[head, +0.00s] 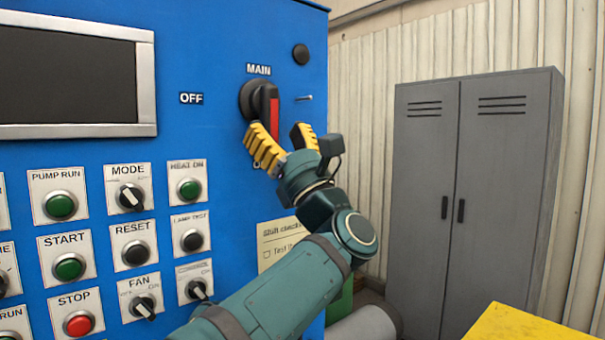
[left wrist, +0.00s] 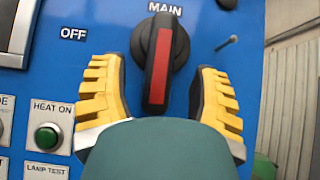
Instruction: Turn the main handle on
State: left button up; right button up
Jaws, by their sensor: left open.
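The main handle (head: 264,103) is a black rotary knob with a red stripe, on the blue panel under the word MAIN. Its grip stands about vertical, with the red stripe running downward. An OFF label (head: 191,98) is to its left; a label below it is mostly hidden by my gripper. My left gripper (head: 282,136) is open, with yellow ridged fingers at the handle's lower end. In the left wrist view the handle (left wrist: 160,62) is between the two fingers (left wrist: 158,90), with a gap on each side. My right gripper is not in view.
The blue panel (head: 215,40) carries a dark screen (head: 68,75) and several buttons and switches to the left. A small metal pin (head: 304,98) sticks out right of the handle. A grey locker (head: 470,200) stands at right, and a yellow surface (head: 530,325) is at lower right.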

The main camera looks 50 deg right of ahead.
pick_arm(q)
jog(key=v, duration=0.8)
jog(key=shift+s+f, duration=0.15)
jog(key=shift+s, duration=0.1)
jog(key=shift+w+a, duration=0.1)
